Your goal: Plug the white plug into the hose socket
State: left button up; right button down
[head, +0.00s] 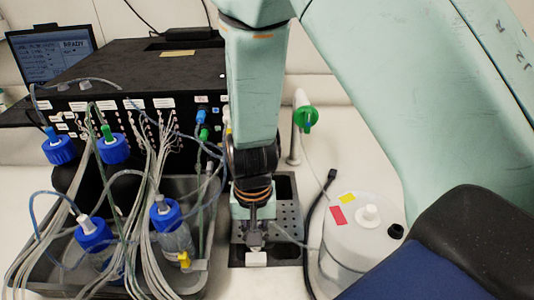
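My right gripper (255,241) points down in the middle of the head view, over a dark metal tray with a perforated plate. Its fingers look close together, but they are small and dark, and I cannot tell whether they hold anything. A small white piece (257,259) shows just below the fingertips; it may be the white plug, but I cannot tell whether it is gripped or only lies beneath. A thin pale hose (287,236) runs from beside the fingers to the right. I cannot make out the hose socket for certain. My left gripper is not in view.
A black box (120,85) with many tubes stands at the back left. Blue-capped bottles (172,240) stand in a grey tub left of the gripper. A white round container (357,245) and a black cable (316,215) are on the right. A green-handled tap (306,119) stands behind.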

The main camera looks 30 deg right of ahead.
jog(key=c, duration=1.3)
grip_release()
notch_tip(320, 180, up, 12)
